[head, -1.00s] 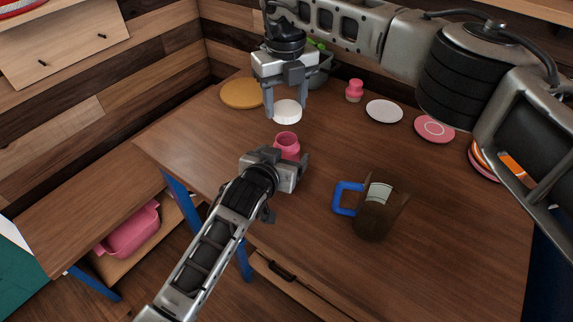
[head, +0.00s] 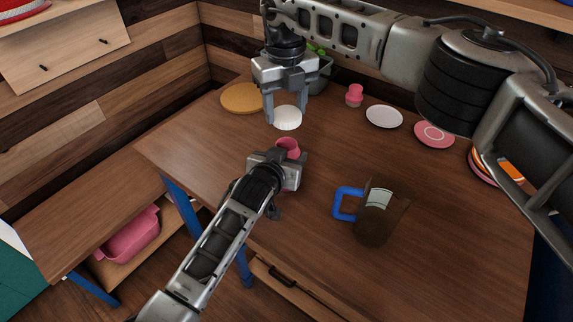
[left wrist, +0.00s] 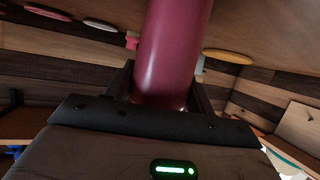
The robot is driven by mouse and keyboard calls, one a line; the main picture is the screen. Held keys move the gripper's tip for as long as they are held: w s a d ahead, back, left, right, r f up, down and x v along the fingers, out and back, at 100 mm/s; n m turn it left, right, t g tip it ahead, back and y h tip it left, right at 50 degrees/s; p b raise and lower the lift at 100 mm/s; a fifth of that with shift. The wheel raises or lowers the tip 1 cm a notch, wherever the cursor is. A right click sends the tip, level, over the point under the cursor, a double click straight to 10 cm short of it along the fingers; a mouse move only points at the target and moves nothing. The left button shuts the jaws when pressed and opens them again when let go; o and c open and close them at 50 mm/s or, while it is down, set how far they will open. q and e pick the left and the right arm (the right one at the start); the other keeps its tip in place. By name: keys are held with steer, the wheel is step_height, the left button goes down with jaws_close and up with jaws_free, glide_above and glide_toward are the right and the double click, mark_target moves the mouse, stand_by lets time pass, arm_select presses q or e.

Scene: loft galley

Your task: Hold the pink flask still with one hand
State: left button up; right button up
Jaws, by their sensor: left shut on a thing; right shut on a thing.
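The pink flask (head: 289,147) is near the left-middle of the table in the head view, its open mouth showing above my left gripper. My left gripper (head: 287,162) is shut on it and hides its lower part. In the left wrist view the flask (left wrist: 172,55) rises between the fingers. I cannot tell whether its base touches the table. My right gripper (head: 286,108) points down behind the flask, shut on a round white lid (head: 288,119). The lid is apart from the flask, farther back.
A round wooden board (head: 240,98), a small pink bottle (head: 354,96), a white plate (head: 384,117) and a pink plate (head: 434,134) are at the back. The table's front left is clear.

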glide_above(288, 144)
steer(key=shift+w+a+f, duration=0.1)
steer(key=shift+a+f, duration=0.05)
steer(key=shift+f, duration=1.1)
steer(key=shift+w+a+f, duration=0.1)
steer(key=shift+f, duration=1.1)
steer(key=shift+f, duration=0.9)
steer(key=shift+f, duration=0.6)
steer(key=m, duration=0.5)
steer(key=shift+d, duration=0.1)
steer(key=m, duration=0.4)
steer(key=shift+d+m, duration=0.1)
steer(key=shift+m, duration=0.2)
steer(key=m, duration=0.4)
steer(key=shift+s+d+m, duration=0.1)
steer(key=shift+m, duration=0.3)
steer(key=m, duration=0.5)
steer(key=shift+s, duration=0.1)
